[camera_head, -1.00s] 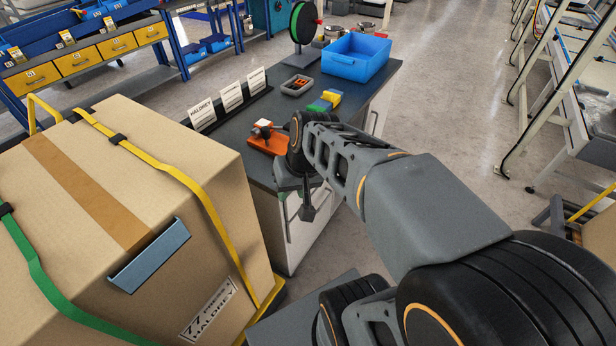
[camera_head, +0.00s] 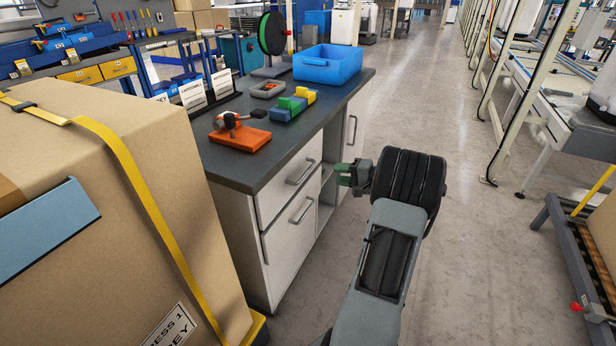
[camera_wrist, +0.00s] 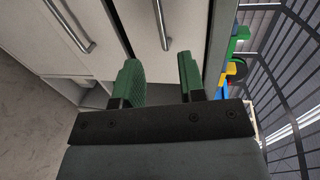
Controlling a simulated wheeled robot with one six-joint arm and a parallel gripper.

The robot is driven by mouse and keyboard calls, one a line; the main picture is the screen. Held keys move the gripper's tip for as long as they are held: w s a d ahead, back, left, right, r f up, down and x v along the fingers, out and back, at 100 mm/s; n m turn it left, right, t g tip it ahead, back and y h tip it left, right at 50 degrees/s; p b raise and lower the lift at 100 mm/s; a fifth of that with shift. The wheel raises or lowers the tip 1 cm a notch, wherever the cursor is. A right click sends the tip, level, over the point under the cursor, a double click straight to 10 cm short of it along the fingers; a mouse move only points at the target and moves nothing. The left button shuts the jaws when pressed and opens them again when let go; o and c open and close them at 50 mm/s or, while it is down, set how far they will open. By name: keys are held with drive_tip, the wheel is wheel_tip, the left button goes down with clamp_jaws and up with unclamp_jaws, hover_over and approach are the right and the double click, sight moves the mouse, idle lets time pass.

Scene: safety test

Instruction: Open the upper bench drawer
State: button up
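The bench (camera_head: 285,130) has a dark top and pale drawer fronts. Its upper drawer (camera_head: 275,193) is closed, with a metal bar handle (camera_head: 300,172). The same upper handle shows in the wrist view (camera_wrist: 160,22), ahead of my fingers and apart from them. The lower drawer handle (camera_head: 302,210) is below it, and it also shows at the upper left of the wrist view (camera_wrist: 68,25). My gripper (camera_head: 343,175) has green fingers and is right of the upper handle, in front of the bench. In the wrist view my gripper (camera_wrist: 160,80) is open and empty.
A large strapped carton (camera_head: 130,190) stands close at the left. The bench top holds an orange block with a clamp (camera_head: 240,135), coloured blocks (camera_head: 293,103) and a blue bin (camera_head: 328,65). Floor right of the bench is clear. A roller conveyor (camera_head: 590,255) is at the far right.

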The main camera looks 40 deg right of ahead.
sight(307, 171)
drive_tip(key=b+x, duration=0.1)
drive_tip(key=x, duration=1.1)
drive_tip(key=shift+b, duration=0.35)
clamp_jaws()
